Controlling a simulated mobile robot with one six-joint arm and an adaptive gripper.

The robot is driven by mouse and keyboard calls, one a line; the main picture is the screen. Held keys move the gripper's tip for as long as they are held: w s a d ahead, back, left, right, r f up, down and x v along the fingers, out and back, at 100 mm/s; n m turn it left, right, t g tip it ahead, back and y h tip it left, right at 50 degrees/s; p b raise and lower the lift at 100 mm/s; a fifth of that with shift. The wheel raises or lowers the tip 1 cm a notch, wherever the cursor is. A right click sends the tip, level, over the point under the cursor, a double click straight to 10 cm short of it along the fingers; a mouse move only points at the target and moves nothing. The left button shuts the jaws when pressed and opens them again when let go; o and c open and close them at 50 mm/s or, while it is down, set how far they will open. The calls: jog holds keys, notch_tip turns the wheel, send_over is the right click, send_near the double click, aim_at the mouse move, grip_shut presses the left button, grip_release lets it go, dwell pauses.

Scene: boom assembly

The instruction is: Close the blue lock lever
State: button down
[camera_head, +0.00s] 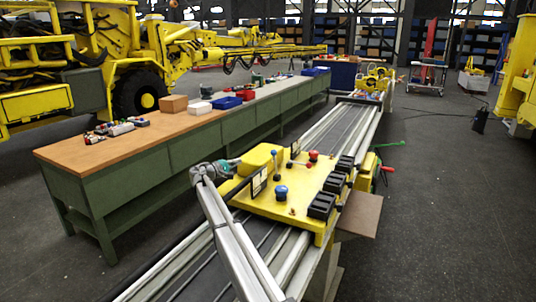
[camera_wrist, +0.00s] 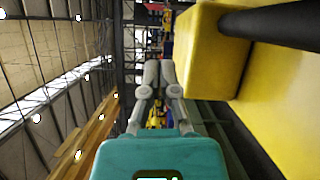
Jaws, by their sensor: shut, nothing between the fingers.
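The yellow boom carriage plate (camera_head: 300,200) lies across the rails. A thicker blue knob (camera_head: 281,192) stands nearer the plate's front; I cannot tell for sure which is the lock lever. My gripper (camera_head: 229,165) is left of the yellow block, apart from both blue parts. In the wrist view my gripper (camera_wrist: 158,78) is shut and empty, with a yellow block (camera_wrist: 213,45) to its right. No blue lever shows clearly there.
A black bar (camera_wrist: 275,24) crosses the wrist view at upper right. A green workbench (camera_head: 150,165) runs along the left. Open floor (camera_head: 440,210) lies to the right.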

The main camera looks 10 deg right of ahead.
jog(key=shift+d, duration=0.25)
jog(key=x, duration=0.9)
jog(key=shift+w+d+r, duration=0.15)
jog(key=shift+d, duration=0.2)
jog(key=d, duration=0.3)
jog(key=shift+s+r+p, duration=0.15)
jog(key=shift+s+p, duration=0.15)
jog(key=shift+p, duration=0.05)
jog(key=shift+s+d, duration=0.1)
jog(key=shift+d, duration=0.5)
jog(key=shift+d, duration=0.1)
